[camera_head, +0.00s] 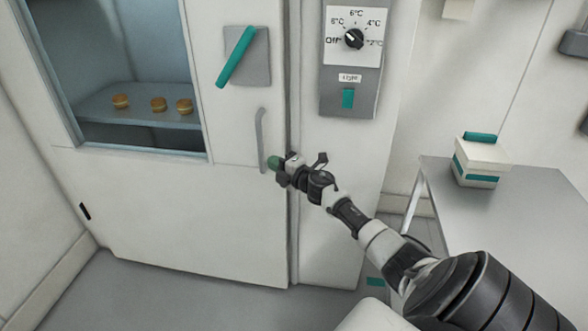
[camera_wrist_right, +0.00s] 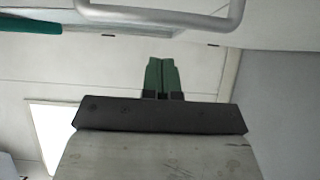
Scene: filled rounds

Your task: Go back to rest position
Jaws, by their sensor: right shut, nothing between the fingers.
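My right gripper (camera_head: 274,162) is in front of the white cabinet door, right beside its grey handle in the head view. In the right wrist view its green fingers (camera_wrist_right: 162,75) are together with nothing between them. The handle (camera_head: 261,140) is a vertical grey bar on the door; it also shows at the top of the right wrist view (camera_wrist_right: 160,16). The fingers are apart from the handle there. My left gripper is in neither view.
The cabinet door (camera_head: 190,215) looks closed; a window shows several round buns (camera_head: 158,104) on a shelf. A teal lever (camera_head: 236,56) sits above the handle. A dial panel (camera_head: 352,60) is to the right. A white box (camera_head: 480,163) stands on a grey table (camera_head: 530,215).

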